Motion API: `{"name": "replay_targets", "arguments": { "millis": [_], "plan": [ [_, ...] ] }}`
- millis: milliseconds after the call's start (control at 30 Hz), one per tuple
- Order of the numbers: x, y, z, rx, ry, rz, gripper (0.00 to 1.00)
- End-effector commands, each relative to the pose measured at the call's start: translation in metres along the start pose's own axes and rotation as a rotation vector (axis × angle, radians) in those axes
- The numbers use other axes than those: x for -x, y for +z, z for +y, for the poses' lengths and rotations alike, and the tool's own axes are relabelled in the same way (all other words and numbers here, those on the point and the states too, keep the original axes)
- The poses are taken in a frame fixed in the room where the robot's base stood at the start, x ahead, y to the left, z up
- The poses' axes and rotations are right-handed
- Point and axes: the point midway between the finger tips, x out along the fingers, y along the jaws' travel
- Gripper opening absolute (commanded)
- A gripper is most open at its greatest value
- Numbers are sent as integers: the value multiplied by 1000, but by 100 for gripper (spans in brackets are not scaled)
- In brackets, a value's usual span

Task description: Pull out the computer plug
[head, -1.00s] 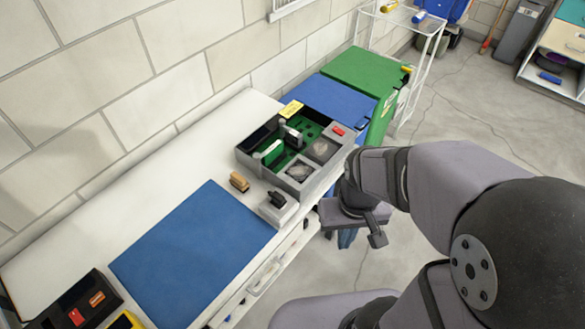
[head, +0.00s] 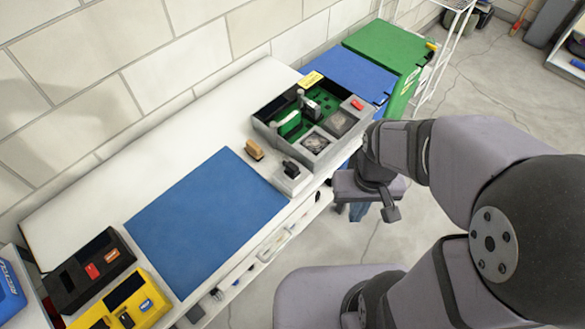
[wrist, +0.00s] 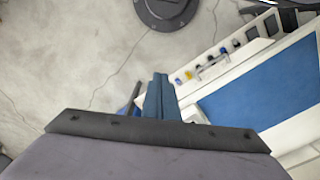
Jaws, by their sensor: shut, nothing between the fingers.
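An open grey computer-like case (head: 262,124) with a green board inside stands at the back right of the white workbench. A small black plug-like piece (head: 291,167) sits on a white block (head: 290,183) at the case's front left corner. I cannot tell whether it is the computer plug. My gripper (head: 357,210) hangs beyond the bench's front edge, right of the block and apart from it, partly hidden by my wrist. In the wrist view my gripper's blue fingers (wrist: 160,95) are together and empty. The case is not in the wrist view.
A blue mat (head: 205,220) lies clear on the bench (head: 110,190). A tan-and-black piece (head: 254,150) stands between mat and case. Black (head: 88,270) and yellow (head: 125,305) boxes are at the left end. Blue (head: 345,75) and green (head: 390,47) lidded bins stand behind the case.

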Motion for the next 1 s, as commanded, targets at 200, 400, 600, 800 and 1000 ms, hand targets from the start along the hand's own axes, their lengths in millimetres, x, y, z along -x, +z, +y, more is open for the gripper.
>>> {"name": "replay_targets", "arguments": {
  "millis": [200, 400, 600, 800, 1000],
  "plan": [
    [0, 0, 0, 0, 0, 0, 0],
    [2, 0, -1, 3, 0, 0, 29],
    [8, 6, -10, 47, 1, -37, 50],
    [0, 29, -22, 115, 9, -170, 50],
    [-7, 25, -38, 190, 25, -270, 50]
  ]
}}
